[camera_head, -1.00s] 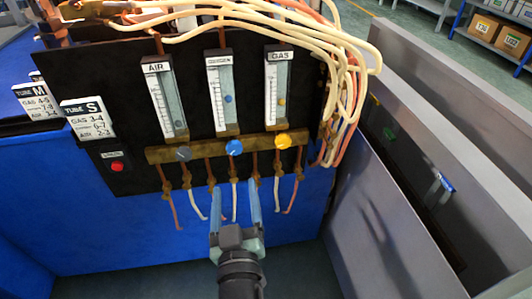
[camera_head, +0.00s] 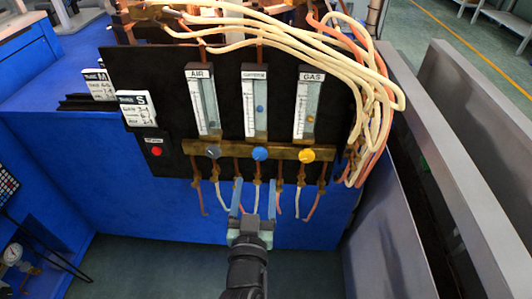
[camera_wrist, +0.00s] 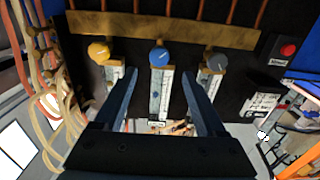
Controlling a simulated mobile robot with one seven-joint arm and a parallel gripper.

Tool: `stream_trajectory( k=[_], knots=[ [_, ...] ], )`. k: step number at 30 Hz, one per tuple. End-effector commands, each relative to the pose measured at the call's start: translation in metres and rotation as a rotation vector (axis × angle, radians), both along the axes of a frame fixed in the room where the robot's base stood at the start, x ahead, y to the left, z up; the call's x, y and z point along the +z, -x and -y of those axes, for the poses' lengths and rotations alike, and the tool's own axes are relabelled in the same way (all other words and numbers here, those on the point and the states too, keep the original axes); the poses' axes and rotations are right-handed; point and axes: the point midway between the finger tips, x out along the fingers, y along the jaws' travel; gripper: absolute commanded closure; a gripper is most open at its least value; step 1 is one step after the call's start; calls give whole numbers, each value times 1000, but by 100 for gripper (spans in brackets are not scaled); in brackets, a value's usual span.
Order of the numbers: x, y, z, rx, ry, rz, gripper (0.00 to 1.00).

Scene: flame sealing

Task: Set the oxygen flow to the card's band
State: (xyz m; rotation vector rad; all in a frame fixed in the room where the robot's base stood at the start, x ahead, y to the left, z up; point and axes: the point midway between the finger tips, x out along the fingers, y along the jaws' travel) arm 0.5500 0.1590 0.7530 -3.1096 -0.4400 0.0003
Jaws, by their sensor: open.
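The blue oxygen knob (camera_head: 260,153) sits on the brass bar below the middle flowmeter (camera_head: 250,122); it also shows in the wrist view (camera_wrist: 159,57). The blue float (camera_head: 260,109) is around mid-height in that tube; the scale is too small to read. My gripper (camera_head: 254,184) is open and empty, its fingers just below the knob in the head view. In the wrist view, the fingertips (camera_wrist: 159,76) straddle the line to the knob, apparently not touching it. The front card, S (camera_head: 138,108), stands at the panel's left; its figures are too small to read now.
A grey air knob (camera_head: 213,151) and a yellow gas knob (camera_head: 307,155) flank the blue one. A red button (camera_head: 157,152) is at lower left. Hoses (camera_head: 375,110) bundle at the right. Thin pipes (camera_head: 296,200) hang below the bar near my fingers.

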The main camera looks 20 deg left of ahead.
Motion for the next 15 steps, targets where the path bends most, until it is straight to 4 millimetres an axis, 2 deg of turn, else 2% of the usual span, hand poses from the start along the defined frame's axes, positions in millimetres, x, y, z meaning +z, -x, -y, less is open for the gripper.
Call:
stream_trajectory(
  k=[9, 15],
  knots=[
    [2, -56, -16, -1, -2, 2, 27],
    [0, -83, -23, -2, 0, 1, 27]
  ],
)
